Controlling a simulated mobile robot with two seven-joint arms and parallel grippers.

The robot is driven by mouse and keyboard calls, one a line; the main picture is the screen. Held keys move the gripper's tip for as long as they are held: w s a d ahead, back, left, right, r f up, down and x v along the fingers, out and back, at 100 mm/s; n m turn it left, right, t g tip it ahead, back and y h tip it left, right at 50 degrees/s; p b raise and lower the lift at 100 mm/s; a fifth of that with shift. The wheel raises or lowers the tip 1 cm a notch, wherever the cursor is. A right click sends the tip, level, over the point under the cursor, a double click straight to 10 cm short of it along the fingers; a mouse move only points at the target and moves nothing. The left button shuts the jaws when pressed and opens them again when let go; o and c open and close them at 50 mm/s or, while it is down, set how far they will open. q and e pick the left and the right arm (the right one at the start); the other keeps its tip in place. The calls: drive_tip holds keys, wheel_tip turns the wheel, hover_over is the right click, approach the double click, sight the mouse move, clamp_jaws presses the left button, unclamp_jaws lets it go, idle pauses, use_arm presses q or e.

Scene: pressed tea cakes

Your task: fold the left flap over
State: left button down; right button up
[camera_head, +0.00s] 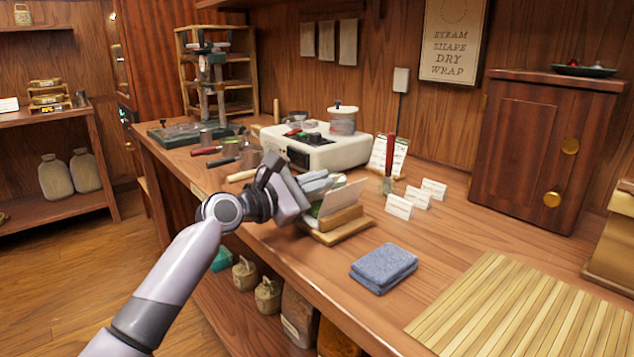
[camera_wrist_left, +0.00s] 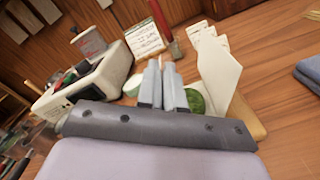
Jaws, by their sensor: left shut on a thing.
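My left gripper (camera_head: 318,184) reaches in over the front of the counter to a small wooden stand (camera_head: 350,231). Its fingers (camera_wrist_left: 166,88) are close together, shut on what looks like the left flap; the fingers hide most of it. A cream paper flap (camera_head: 345,196) stands up, tilted, on the stand to the right of the fingers; it shows large in the left wrist view (camera_wrist_left: 217,72). A round green item (camera_wrist_left: 196,102) sits low between the fingers and this flap, partly covered. My right gripper is not in view.
A white machine (camera_head: 345,150) stands close behind the stand. Small white cards (camera_head: 399,207) and a red-handled tool (camera_head: 389,165) stand to its right. A folded blue cloth (camera_head: 383,268) and a bamboo mat (camera_head: 520,310) lie further right. Bare counter separates the cloth and cards.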

use_arm(q)
drive_tip(key=shift+s+d+f+m+p, duration=0.1)
drive_tip(key=shift+s+m+p, duration=0.05)
drive_tip(key=shift+m+p, duration=0.3)
drive_tip(key=shift+s+d+f+m, duration=0.2)
drive_tip(key=shift+f+m, duration=0.2)
drive_tip(key=shift+m, duration=0.55)
drive_tip(key=shift+s+d+f+m, duration=0.1)
drive_tip(key=shift+f+m, duration=0.2)
drive_tip(key=shift+m, duration=0.4)
drive_tip(key=shift+s+d+f+m, duration=0.1)
drive_tip(key=shift+f+m, duration=0.15)
drive_tip(key=shift+m, duration=0.45)
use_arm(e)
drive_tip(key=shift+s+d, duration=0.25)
use_arm(q)
drive_tip(key=c, duration=1.4)
unclamp_jaws()
drive_tip(key=shift+o, duration=0.2)
